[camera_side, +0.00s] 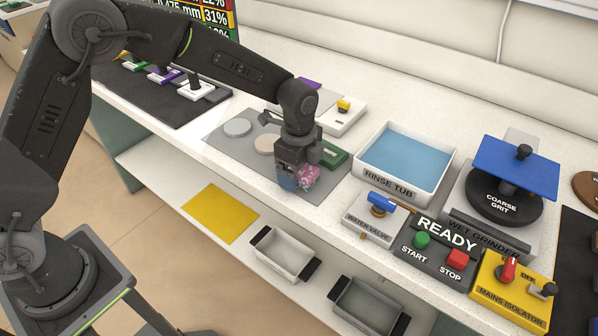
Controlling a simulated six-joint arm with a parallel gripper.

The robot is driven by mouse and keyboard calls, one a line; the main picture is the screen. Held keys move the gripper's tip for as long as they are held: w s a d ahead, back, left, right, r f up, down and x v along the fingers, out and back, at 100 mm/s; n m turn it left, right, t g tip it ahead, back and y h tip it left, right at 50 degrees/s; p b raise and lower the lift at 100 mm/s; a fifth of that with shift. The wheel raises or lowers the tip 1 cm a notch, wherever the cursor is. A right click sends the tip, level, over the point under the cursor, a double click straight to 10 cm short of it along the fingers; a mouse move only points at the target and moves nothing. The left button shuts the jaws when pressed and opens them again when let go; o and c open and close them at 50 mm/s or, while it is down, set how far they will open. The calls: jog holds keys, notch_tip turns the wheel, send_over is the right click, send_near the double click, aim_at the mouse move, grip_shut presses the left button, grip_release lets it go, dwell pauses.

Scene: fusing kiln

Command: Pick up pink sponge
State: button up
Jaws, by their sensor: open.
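The pink sponge (308,177) lies on the grey mat (325,192) and shows as a small mottled pink block, partly hidden by my gripper. My gripper (290,180) is low over the mat, right at the sponge's left side, and its jaws are open. Whether the fingers touch the sponge is hidden.
A green block (334,155) lies just behind the sponge. Pale discs (237,127) lie on the mat's left part. The rinse tub (440,182) and water valve (372,218) stand to the right. Below are a lower shelf, a yellow sheet (220,213) and trays (283,256).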

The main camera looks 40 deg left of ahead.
jog(key=shift+f, duration=0.1)
jog(key=shift+c, duration=0.2)
jog(key=c, duration=1)
jog(key=shift+o, duration=0.2)
notch_tip(320, 180, up, 4)
jog(key=shift+r, duration=0.1)
jog(key=s+a+r, duration=0.2)
jog(key=a+r, duration=0.5)
jog(key=a, duration=0.4)
jog(key=shift+a, duration=0.25)
